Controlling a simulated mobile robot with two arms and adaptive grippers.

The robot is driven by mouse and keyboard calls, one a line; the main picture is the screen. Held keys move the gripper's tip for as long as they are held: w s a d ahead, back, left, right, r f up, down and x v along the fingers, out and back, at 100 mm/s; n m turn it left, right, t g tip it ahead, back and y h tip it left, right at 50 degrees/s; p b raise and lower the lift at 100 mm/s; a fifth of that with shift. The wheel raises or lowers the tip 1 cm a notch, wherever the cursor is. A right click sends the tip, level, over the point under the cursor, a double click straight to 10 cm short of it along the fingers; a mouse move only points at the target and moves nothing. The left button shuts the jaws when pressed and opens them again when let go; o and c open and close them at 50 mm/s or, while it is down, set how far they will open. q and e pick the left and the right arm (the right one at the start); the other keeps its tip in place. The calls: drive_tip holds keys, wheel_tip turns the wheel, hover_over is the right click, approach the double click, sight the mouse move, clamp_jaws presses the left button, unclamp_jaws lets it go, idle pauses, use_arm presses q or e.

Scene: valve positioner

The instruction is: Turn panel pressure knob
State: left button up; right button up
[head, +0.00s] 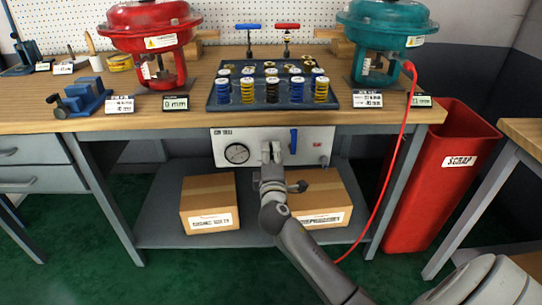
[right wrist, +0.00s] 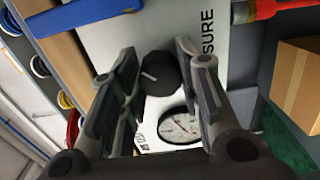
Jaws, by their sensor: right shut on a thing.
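The white pressure panel (head: 312,137) hangs under the front edge of the workbench in the head view. A round gauge (head: 236,153) is on its left part and a blue lever (head: 293,141) on its right part. My right gripper (head: 271,152) is at the middle of the panel and hides the knob there. In the right wrist view, the black pressure knob (right wrist: 159,74) with a white pointer line sits between the fingers of my right gripper (right wrist: 158,62), which is shut on it. The gauge (right wrist: 180,124) shows beside it. My left gripper is out of view.
Above the panel, a tray (head: 215,100) of springs stands on the workbench (head: 140,124), between a red actuator (head: 150,22) and a teal actuator (head: 385,30). Cardboard boxes (head: 208,190) lie on the shelf below. A red hose (head: 391,165) hangs right, near the red scrap bin (head: 430,190).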

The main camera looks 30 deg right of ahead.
drive_tip(key=o, duration=1)
drive_tip(key=shift+s, duration=0.15)
drive_tip(key=v, duration=1.2)
drive_tip(key=shift+d, duration=0.1)
